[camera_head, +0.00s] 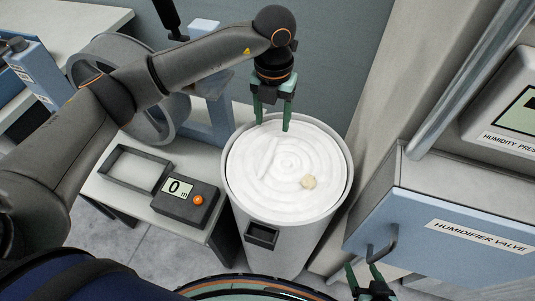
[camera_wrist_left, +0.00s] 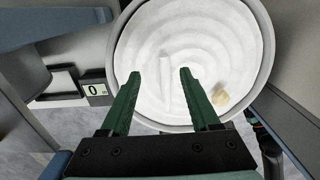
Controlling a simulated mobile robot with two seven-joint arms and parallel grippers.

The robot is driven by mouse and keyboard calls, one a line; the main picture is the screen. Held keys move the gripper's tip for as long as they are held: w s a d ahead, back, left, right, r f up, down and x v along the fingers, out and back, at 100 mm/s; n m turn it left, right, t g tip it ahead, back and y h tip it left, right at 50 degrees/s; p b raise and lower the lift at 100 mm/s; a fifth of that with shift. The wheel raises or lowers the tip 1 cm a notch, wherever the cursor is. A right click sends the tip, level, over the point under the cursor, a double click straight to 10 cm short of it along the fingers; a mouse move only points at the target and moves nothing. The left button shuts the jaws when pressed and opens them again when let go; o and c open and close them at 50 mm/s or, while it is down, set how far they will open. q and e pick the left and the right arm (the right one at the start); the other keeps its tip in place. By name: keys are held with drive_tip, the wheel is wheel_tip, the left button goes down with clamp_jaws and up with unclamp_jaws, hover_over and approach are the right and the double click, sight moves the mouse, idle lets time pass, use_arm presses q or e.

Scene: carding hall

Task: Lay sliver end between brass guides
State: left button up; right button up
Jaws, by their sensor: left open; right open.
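White sliver (camera_head: 290,150) lies coiled in a round grey can (camera_head: 234,205). A short raised strip of it (camera_head: 265,158), perhaps its end, lies left of the coil's centre; it also shows in the left wrist view (camera_wrist_left: 165,75). My left gripper (camera_head: 272,123) is open and empty, pointing down over the can's back part. In the left wrist view the strip appears between its fingertips (camera_wrist_left: 160,74), but they do not close on it. My right gripper (camera_head: 363,267) is open at the bottom edge, right of the can. I cannot make out any brass guides.
A small cream lump (camera_head: 309,182) lies on the sliver. Left of the can, a table holds a counter reading 0 (camera_head: 185,197) and an empty dark tray (camera_head: 133,168). A blue humidifier cabinet (camera_head: 440,220) with a handle stands close on the right.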

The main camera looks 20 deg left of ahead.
sight(274, 139)
use_arm(q)
drive_tip(key=f, duration=0.4)
drive_tip(key=f+p, duration=0.1)
drive_tip(key=shift+d+f, duration=0.35)
drive_tip(key=shift+f, duration=0.05)
clamp_jaws()
